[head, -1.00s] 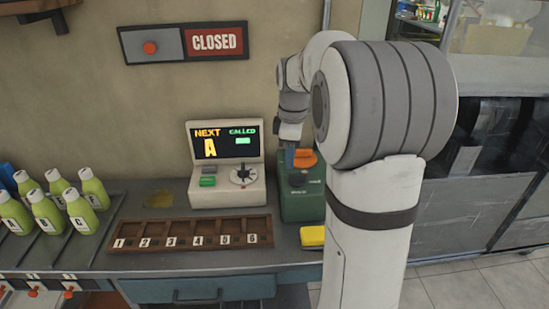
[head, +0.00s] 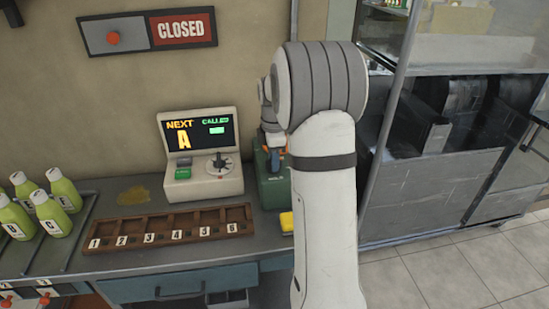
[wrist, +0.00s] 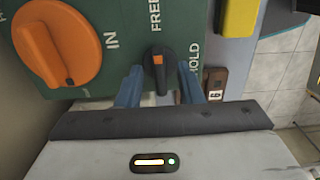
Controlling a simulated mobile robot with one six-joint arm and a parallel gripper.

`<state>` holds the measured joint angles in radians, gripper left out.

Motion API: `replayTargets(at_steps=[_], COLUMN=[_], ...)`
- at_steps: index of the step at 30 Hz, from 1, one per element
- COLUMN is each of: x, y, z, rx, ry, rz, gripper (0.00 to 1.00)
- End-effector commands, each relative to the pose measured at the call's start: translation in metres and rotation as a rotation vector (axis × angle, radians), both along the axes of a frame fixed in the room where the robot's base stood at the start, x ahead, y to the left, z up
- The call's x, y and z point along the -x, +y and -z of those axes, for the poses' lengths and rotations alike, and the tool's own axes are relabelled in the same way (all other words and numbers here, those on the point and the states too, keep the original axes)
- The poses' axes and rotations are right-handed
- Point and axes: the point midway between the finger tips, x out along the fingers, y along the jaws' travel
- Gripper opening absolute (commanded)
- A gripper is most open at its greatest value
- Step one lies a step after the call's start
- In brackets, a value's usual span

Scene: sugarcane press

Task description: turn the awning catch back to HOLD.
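The awning catch (wrist: 160,70) is a small black turn-knob with an orange mark on a green panel (wrist: 105,87). Its mark points up in the wrist view, toward FREE; HOLD is printed to its right. My gripper (wrist: 160,90) has its blue fingers apart, one on each side of the catch. A clear gap shows on both sides. In the head view, the green box (head: 270,187) stands beside the console, and my arm hides its right part and the catch.
A big orange knob (wrist: 58,48) marked IN sits left of the catch. A yellow block (head: 286,222) lies in front of the box. The console (head: 203,180) with a small lever and the numbered wooden tray (head: 170,220) stand to the left.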

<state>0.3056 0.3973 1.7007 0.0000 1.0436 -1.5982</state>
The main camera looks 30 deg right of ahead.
Motion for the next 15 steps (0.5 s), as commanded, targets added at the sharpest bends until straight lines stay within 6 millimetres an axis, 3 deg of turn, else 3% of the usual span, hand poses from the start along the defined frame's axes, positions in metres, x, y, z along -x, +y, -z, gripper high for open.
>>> replayTargets(at_steps=[6,15], x=[0.0002,0.0003], y=[-0.0004,-0.0006], z=[0.0003,0.0001], rx=[0.0,0.0], ry=[0.0,0.0], rz=[0.001,0.002], gripper=[0.33,0.08])
